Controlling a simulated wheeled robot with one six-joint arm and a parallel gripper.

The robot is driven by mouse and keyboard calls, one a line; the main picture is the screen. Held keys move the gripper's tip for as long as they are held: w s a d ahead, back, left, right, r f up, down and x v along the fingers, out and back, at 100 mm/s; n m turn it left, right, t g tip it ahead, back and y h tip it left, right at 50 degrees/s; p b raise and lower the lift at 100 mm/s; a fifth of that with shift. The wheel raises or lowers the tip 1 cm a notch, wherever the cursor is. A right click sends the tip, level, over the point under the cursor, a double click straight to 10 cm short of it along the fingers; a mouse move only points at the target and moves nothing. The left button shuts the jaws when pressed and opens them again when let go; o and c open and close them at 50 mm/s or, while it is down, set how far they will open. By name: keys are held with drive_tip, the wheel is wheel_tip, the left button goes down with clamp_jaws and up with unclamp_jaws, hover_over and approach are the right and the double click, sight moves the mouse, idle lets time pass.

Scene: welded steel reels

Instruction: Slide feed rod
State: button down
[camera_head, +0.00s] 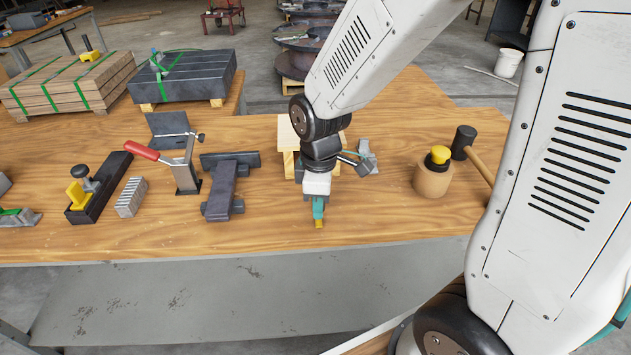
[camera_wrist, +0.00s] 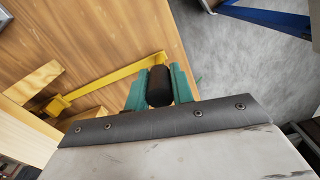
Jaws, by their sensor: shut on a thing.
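In the wrist view my gripper (camera_wrist: 160,94) has its two teal fingers shut on a black cylindrical grip (camera_wrist: 159,82). The grip is at the right end of a yellow rod (camera_wrist: 112,78), which I take for the feed rod. The rod runs left to a yellow fitting (camera_wrist: 57,105) beside pale wooden blocks (camera_wrist: 30,82). In the head view my gripper (camera_head: 318,207) points down near the table's front edge, with a bit of yellow below its fingers. A pale wooden stand (camera_head: 287,132) is behind it; my arm hides most of the rod there.
Left of my gripper on the wooden table (camera_head: 270,222) are a dark metal bracket (camera_head: 220,188) and a red-handled clamp (camera_head: 187,165). To the right are a wooden pot with a yellow top (camera_head: 433,175) and a mallet (camera_head: 465,143). The table front near my gripper is clear.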

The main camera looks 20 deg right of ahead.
drive_tip(key=c, duration=1.2)
unclamp_jaws()
drive_tip(key=shift+s, duration=0.1)
drive_tip(key=shift+r, duration=3.5)
drive_tip(key=shift+s+r, duration=0.1)
